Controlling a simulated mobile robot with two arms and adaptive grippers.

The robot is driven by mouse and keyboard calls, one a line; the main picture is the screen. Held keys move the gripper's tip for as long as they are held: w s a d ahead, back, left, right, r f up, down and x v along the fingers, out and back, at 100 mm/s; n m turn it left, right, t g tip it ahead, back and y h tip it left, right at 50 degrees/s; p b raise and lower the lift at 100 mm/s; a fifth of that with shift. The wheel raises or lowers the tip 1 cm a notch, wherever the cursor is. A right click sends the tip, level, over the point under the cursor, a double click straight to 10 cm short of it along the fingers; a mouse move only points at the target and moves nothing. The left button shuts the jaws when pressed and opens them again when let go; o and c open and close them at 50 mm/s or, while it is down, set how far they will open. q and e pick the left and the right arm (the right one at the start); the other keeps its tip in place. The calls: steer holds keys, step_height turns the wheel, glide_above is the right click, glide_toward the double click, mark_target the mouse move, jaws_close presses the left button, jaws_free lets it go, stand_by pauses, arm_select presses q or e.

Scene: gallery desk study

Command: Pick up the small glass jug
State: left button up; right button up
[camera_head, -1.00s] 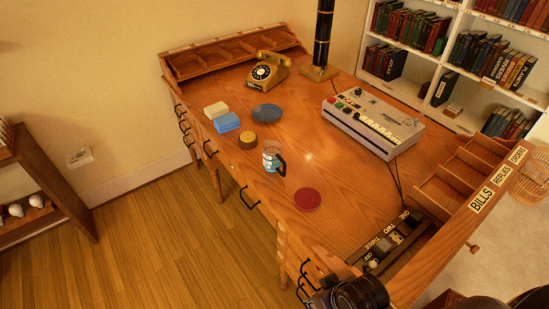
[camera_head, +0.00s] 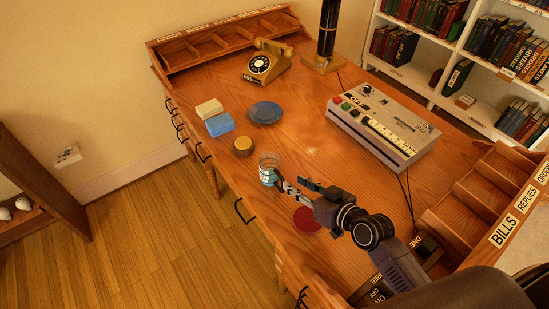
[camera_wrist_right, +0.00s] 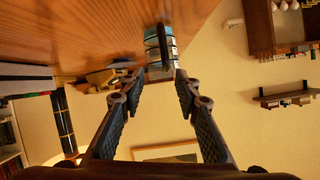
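The small glass jug (camera_head: 268,162) stands upright near the desk's front edge, with blue-and-white bands around it. It also shows in the right wrist view (camera_wrist_right: 153,52), upside down, its dark handle towards the camera. My right gripper (camera_head: 283,185) is at the jug's right side, on the handle side, and partly covers it. In the right wrist view its two fingers (camera_wrist_right: 160,82) are apart, with the jug at or just beyond the tips. I cannot tell whether they touch it. My left gripper is not in view.
A brown round tin (camera_head: 243,147), a blue box (camera_head: 220,125), a cream block (camera_head: 209,108) and a blue dish (camera_head: 265,112) lie behind the jug. A red disc (camera_head: 306,220) lies under my right gripper. A grey console (camera_head: 385,125) stands to the right.

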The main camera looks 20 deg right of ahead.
mark_target(283, 178)
steer(key=shift+w+a+r, duration=0.1)
steer(key=shift+w+a, duration=0.65)
steer(key=shift+w, duration=0.1)
steer(key=shift+p+x, duration=0.6)
steer(key=shift+x, duration=0.45)
steer(key=shift+w+a+f, duration=0.2)
steer(key=shift+w+f, duration=0.2)
steer(key=shift+w, duration=0.05)
steer(key=shift+w+a+f, duration=0.2)
steer(key=shift+w+f, duration=0.2)
steer(key=shift+w, duration=0.05)
steer(key=shift+w+a+f, duration=0.15)
steer(key=shift+w+a, duration=0.05)
steer(key=shift+w, duration=0.1)
steer(key=shift+c, duration=0.9)
jaws_close()
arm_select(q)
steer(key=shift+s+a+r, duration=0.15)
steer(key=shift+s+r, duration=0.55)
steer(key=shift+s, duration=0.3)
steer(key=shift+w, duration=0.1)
